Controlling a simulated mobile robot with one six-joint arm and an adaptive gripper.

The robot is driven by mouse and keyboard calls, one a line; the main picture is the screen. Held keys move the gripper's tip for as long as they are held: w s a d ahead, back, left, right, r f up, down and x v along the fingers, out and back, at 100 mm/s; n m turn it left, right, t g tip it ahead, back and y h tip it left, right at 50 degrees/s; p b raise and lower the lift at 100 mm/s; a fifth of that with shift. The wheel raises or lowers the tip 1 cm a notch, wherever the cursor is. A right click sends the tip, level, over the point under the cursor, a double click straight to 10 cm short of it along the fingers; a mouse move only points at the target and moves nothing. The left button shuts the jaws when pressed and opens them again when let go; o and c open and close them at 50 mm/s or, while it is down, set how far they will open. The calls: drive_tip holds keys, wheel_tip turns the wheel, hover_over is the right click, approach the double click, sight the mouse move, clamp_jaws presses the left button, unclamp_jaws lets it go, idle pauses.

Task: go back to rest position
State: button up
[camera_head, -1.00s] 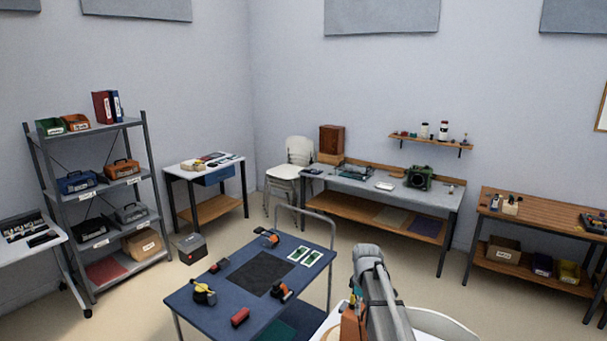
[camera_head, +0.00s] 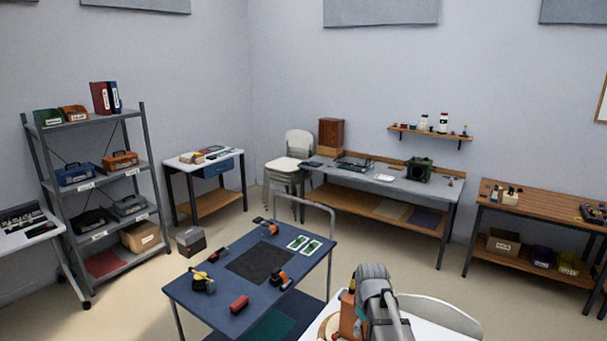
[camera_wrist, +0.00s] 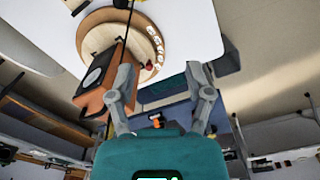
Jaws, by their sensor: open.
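My gripper (camera_wrist: 160,78) is open, with its two grey fingers spread apart and nothing between them. Its teal body fills the bottom of the wrist view. In the head view my grey arm stands at the lower centre right, over the white table; the gripper cannot be made out there. An orange-brown box with a dark round face (camera_wrist: 97,78) appears just left of the fingers in the wrist view; I cannot tell the gap. It also shows left of my arm in the head view (camera_head: 348,318).
A round wooden board (camera_wrist: 103,38) lies on the white table (camera_wrist: 200,38). The blue trolley (camera_head: 205,312), left of my arm, carries tools, a dark mat and green cards. A white chair (camera_head: 440,312) stands right of my arm. Shelves and benches line the walls.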

drive_tip(key=s+f+m+b, duration=0.4)
drive_tip(key=s+f+m, duration=0.2)
drive_tip(key=s, duration=0.6)
drive_tip(key=shift+a+b, duration=0.2)
drive_tip(key=shift+b, duration=0.2)
